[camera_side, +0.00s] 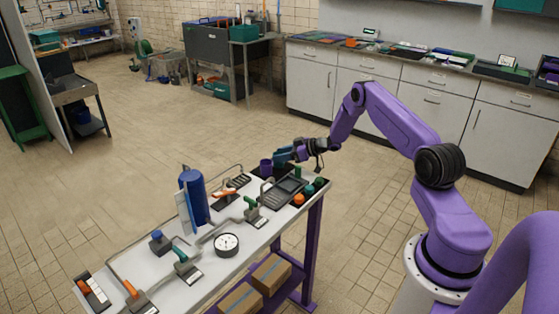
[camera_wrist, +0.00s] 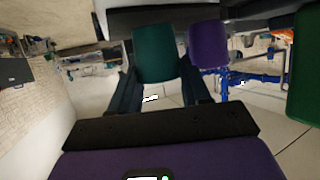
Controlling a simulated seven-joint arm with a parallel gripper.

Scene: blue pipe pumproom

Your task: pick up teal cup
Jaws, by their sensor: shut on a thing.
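The teal cup (camera_wrist: 156,50) is dark green-teal and sits between the two dark fingers of my gripper (camera_wrist: 158,72) in the wrist view. My gripper is shut on it. The purple cup (camera_wrist: 208,45) stands just right of it, close to the right finger. In the side view my gripper (camera_side: 291,154) is at the far end of the white workbench, and the purple cup (camera_side: 266,167) is just left of it. There the teal cup is small and hard to separate from the fingers. I cannot tell whether it touches the bench.
The workbench (camera_side: 170,262) carries a blue cylinder (camera_side: 195,195), a round gauge (camera_side: 227,244), pipes with valves, and a dark tray (camera_side: 283,192). An orange knob (camera_side: 299,199) is near its right edge. Cardboard boxes (camera_side: 241,300) lie on the shelf below. Open floor lies around the bench.

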